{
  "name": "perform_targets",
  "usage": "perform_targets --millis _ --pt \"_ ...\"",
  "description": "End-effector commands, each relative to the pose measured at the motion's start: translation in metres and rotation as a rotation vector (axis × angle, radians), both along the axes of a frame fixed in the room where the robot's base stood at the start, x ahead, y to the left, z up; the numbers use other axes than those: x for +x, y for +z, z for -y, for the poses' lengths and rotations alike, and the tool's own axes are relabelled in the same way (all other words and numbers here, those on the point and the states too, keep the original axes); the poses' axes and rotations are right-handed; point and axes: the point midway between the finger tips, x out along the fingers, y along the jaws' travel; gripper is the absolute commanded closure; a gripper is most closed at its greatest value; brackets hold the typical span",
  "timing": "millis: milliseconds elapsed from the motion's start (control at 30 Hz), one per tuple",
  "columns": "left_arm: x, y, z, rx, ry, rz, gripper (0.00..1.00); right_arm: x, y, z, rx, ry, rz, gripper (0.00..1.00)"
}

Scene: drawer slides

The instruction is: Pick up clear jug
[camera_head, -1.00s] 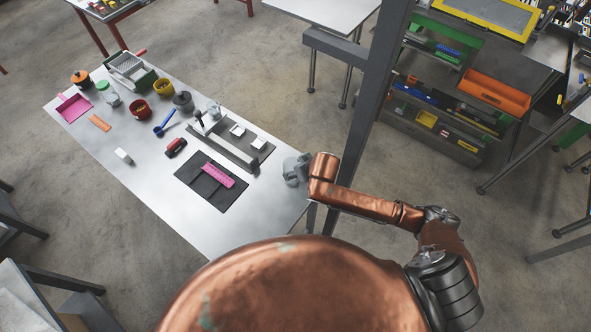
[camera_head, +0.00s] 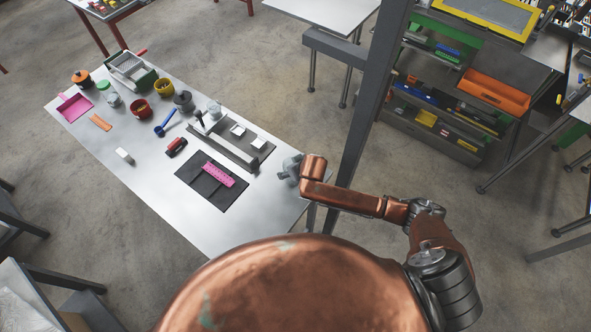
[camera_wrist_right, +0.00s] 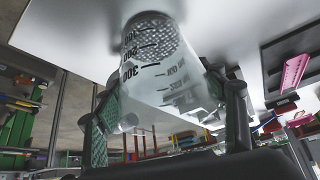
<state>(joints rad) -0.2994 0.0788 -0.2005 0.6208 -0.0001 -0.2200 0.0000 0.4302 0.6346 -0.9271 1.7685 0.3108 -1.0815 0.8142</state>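The clear jug (camera_wrist_right: 155,62) with black graduation marks fills the upper middle of the right wrist view. It lies between the two green-padded fingers of my right gripper (camera_wrist_right: 168,105). A gap shows between the jug and the right-hand finger, so the fingers look open around it. In the head view my right gripper (camera_head: 289,168) is at the right end of the metal table (camera_head: 165,205). The jug cannot be told apart from the gripper there. My left gripper is not in view.
A dark mat with a pink piece (camera_head: 219,173) lies left of the gripper. A grey device (camera_head: 225,145) stands behind it. Jars, pots, a blue tool (camera_head: 166,123) and a pink tray (camera_head: 75,108) fill the far left end. The table's front strip is largely clear.

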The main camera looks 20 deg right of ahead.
Motion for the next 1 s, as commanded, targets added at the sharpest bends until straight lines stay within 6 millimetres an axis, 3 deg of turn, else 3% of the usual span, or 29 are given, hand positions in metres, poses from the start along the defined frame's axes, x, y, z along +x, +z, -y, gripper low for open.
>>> perform_targets --millis 533,833,1000 --pt "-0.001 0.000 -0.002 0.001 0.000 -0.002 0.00 0.000 0.000 0.000 0.000 0.000 0.000 0.73" --pt "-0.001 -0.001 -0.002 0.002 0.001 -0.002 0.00 0.000 0.003 0.000 0.001 0.000 0.002 0.73" --pt "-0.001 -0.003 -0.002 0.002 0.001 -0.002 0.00 0.000 0.015 -0.001 0.002 0.001 0.002 0.73"
